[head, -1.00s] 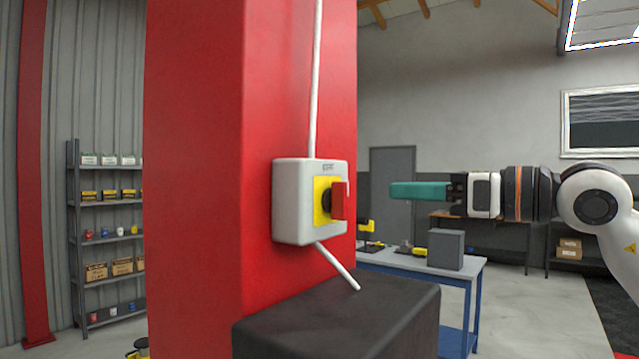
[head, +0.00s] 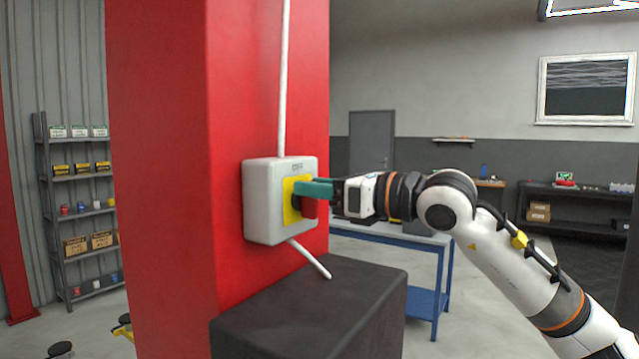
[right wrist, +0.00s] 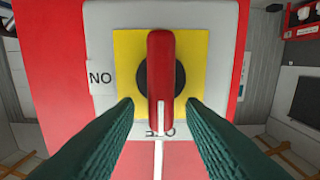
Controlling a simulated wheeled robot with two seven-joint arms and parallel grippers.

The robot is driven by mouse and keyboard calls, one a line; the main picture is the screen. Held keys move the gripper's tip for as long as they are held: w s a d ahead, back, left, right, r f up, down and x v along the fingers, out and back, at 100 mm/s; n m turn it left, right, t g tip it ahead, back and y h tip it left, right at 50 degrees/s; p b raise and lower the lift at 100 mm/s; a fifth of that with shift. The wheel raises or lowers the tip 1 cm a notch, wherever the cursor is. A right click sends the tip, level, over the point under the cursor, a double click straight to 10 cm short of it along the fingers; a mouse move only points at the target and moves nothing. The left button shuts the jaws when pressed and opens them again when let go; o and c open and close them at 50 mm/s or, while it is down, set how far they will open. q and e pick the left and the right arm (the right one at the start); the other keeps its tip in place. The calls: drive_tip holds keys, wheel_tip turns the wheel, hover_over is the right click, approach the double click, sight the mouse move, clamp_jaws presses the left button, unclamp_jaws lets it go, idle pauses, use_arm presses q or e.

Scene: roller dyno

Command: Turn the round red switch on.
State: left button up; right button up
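The round switch has a red handle (head: 309,209) on a black hub and yellow plate (head: 290,214), on a light grey box on the red column. In the right wrist view the red handle (right wrist: 160,75) stands upright in the picture, its white mark at the lower end beside a partly hidden label, apparently OFF upside down. An upside-down ON label (right wrist: 101,78) is at the left. My right gripper (head: 308,190), with teal fingers, is at the switch. In the wrist view its fingertips (right wrist: 160,108) are open either side of the handle's lower part, with gaps. My left gripper is out of view.
A dark block (head: 310,312) stands below the switch box. A white cable (head: 284,80) runs up the column (head: 160,150) and a short one hangs below the box. A blue-legged table (head: 425,242) stands behind my right arm. A shelf (head: 88,225) is at the left.

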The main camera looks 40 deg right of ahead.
clamp_jaws()
drive_tip(key=shift+w, duration=0.1)
drive_tip(key=m+b, duration=0.2)
drive_tip(key=m, duration=0.4)
drive_tip(key=d+f+m+b, duration=0.1)
drive_tip(key=m+b, duration=0.1)
drive_tip(key=m, duration=0.4)
drive_tip(key=d+f+m+b, duration=0.1)
drive_tip(key=m+b, duration=0.1)
drive_tip(key=m, duration=0.3)
drive_tip(key=shift+w+f+m+b, duration=0.1)
drive_tip(key=shift+w+m+b, duration=0.3)
idle(0.6)
